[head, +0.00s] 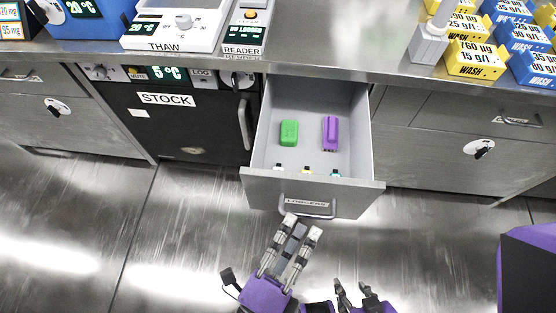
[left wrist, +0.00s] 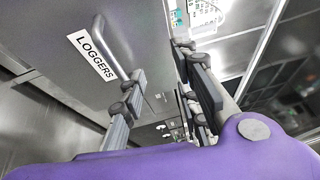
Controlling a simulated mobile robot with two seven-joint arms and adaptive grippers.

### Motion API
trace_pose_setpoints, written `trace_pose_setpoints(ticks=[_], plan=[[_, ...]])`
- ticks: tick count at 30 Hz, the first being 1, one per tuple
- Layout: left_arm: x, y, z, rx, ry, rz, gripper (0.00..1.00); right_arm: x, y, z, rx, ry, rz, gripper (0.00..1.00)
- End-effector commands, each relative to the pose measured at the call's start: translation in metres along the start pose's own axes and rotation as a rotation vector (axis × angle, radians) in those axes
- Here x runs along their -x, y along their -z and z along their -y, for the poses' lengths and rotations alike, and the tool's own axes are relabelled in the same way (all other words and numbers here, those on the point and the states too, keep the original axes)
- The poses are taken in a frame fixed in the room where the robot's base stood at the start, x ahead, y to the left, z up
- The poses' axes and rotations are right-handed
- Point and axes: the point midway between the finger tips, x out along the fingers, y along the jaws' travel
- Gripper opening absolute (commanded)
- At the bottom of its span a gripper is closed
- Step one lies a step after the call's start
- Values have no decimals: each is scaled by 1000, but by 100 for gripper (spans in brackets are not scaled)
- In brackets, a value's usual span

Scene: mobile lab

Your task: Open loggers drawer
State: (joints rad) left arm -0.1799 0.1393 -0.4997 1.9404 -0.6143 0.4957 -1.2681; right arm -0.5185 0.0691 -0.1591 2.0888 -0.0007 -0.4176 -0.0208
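The loggers drawer (head: 352,195) is grey, labelled LOGGERS, and stands pulled well out below the counter. A green logger (head: 289,133) and a purple logger (head: 330,133) lie inside, with several small items near its front wall. Its bar handle (head: 309,212) is on the front face; it also shows in the left wrist view (left wrist: 112,46). My left gripper (head: 303,226) has its fingers apart, with its tips close to the handle; I cannot tell whether they touch it. My right gripper (head: 354,290) is lower down, empty and away from the drawer, with its fingers apart.
A dark STOCK unit (head: 180,122) is left of the drawer, and a closed grey cabinet (head: 430,150) is right. The counter (head: 335,40) above holds the THAW device (head: 175,25), the READER (head: 246,28), and blue and yellow WASH boxes (head: 476,58). The floor is clear.

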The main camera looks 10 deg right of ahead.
Motion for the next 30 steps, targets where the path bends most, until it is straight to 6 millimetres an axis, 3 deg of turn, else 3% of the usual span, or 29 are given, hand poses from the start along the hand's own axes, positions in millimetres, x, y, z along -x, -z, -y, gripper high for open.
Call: trace_pose_setpoints(ticks=[10, 30], plan=[[22, 0, -4, 0, -6, 0, 29, -1, -4, 0, 0, 0, 4, 40], [23, 0, -4, -1, -7, 0, 29, 1, 1, 0, 0, 0, -1, 40]])
